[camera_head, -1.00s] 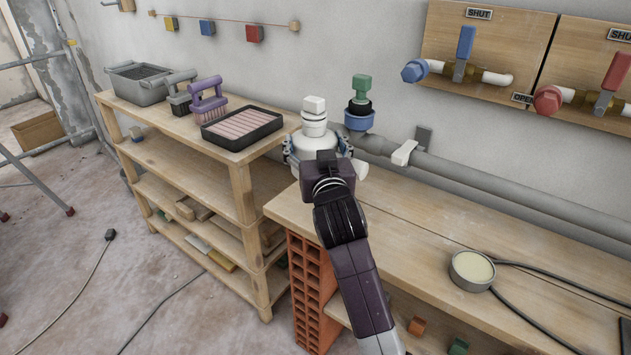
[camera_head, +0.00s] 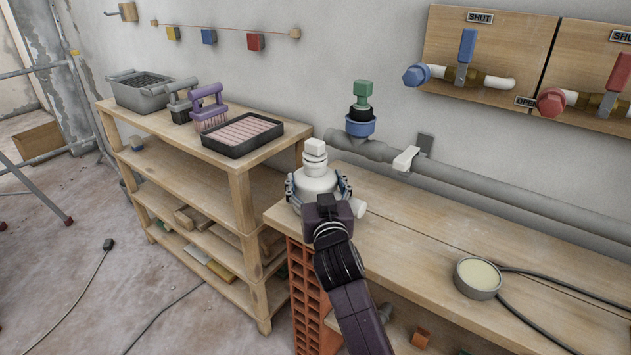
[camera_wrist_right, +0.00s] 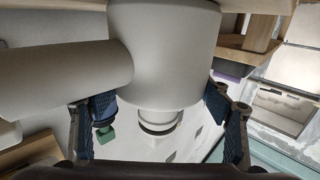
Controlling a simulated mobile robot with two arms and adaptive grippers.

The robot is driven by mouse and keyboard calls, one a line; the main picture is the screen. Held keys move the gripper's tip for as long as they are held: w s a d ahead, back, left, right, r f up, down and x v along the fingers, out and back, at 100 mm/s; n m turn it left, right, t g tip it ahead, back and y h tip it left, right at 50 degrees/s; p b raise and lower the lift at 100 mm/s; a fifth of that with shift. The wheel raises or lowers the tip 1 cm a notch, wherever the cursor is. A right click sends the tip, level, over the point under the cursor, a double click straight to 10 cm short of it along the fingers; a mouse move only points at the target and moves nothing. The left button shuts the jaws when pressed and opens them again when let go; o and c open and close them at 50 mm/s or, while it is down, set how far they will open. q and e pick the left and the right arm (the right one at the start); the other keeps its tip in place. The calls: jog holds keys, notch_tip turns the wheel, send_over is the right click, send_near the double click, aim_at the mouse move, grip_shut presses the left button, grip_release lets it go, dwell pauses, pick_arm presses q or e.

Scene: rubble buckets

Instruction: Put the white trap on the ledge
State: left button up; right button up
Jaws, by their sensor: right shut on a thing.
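The white trap (camera_head: 316,156), a rounded body with a stacked neck and cap and a side stub, stands upright in my right gripper (camera_head: 319,188). The gripper's blue-padded fingers are shut around its body from both sides. The trap's large pale body (camera_wrist_right: 165,50) fills the upper middle of the right wrist view, with the side stub pointing left, between the fingers (camera_wrist_right: 158,104). The trap is over the near left end of the wooden ledge (camera_head: 420,235). My gripper hides its underside, so I cannot tell whether it touches the wood. My left gripper is not in view.
A grey wall pipe (camera_head: 500,190) runs behind the ledge, with a blue-and-green fitting (camera_head: 361,122) at its left end. A round tin (camera_head: 478,278) and black cable lie at right. Left is a shelf holding a black tray (camera_head: 242,135), brushes and a grey tub (camera_head: 140,94).

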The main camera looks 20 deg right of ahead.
jog(key=o, duration=1)
jog(key=shift+f, duration=0.1)
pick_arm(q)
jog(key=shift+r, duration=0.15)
pick_arm(e)
jog(key=o, duration=0.5)
jog(key=shift+c, duration=0.2)
jog(key=shift+r, duration=0.2)
jog(key=s, duration=0.4)
jog(key=s+a, duration=0.1)
jog(key=s, duration=0.3)
jog(key=s+p, duration=0.1)
jog(key=s, duration=0.3)
jog(key=shift+a, duration=0.25)
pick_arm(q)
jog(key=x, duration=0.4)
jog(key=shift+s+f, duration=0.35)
pick_arm(e)
jog(key=shift+f, duration=0.1)
